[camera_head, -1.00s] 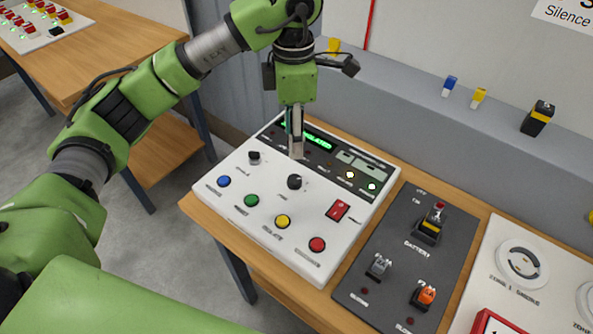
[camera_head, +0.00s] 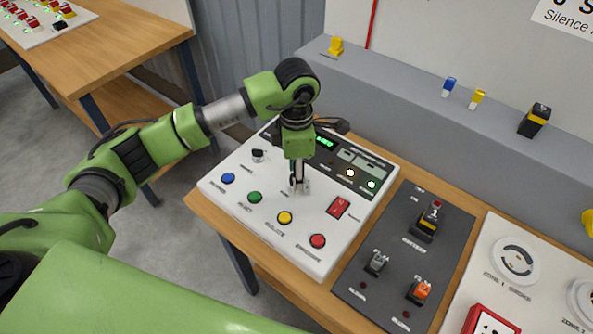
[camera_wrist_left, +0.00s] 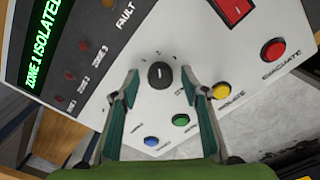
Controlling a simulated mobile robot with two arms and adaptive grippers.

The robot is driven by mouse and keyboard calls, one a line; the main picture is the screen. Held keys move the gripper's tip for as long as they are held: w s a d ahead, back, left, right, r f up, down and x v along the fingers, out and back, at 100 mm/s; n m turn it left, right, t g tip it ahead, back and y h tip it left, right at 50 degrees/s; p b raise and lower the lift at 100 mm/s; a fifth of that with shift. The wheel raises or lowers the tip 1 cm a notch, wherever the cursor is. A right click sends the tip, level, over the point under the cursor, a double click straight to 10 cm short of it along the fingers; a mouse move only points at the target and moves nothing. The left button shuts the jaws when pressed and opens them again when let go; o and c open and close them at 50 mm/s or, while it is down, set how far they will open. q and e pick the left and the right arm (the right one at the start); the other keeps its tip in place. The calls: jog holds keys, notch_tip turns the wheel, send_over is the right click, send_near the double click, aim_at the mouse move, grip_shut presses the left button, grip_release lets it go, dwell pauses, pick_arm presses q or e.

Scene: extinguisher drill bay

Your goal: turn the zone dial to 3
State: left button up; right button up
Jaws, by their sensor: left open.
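The zone dial (camera_wrist_left: 160,75) is a round black knob with a short white mark, with small marks around it on the white control panel (camera_head: 240,185). In the left wrist view it sits between and just beyond the two fingertips of my left gripper (camera_wrist_left: 161,88), with a gap on each side. The gripper is open and points down at the panel. In the head view my left gripper (camera_head: 299,189) hides most of the dial. The panel display (camera_wrist_left: 46,40) reads "ZONE 1 ISOLATED". My right gripper is not in view.
Blue (camera_head: 228,178), green (camera_head: 254,197), yellow (camera_head: 285,218) and red (camera_head: 317,241) buttons line the panel front. Another black knob (camera_head: 258,155) is left of the gripper, a red rocker switch (camera_head: 338,207) right. A dark switch board (camera_head: 395,245) lies further right.

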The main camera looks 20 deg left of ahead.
pick_arm(q)
jog(key=c, duration=1.1)
jog(key=shift+f+m+b, duration=0.15)
jog(key=shift+m+b, duration=0.25)
jog(key=shift+b, duration=0.35)
jog(key=m+b, duration=0.5)
jog(key=b, duration=0.2)
jog(key=shift+m+b, duration=1.55)
jog(key=shift+m, duration=0.05)
jog(key=shift+r, duration=0.2)
jog(key=o, duration=1.1)
notch_tip(320, 180, up, 12)
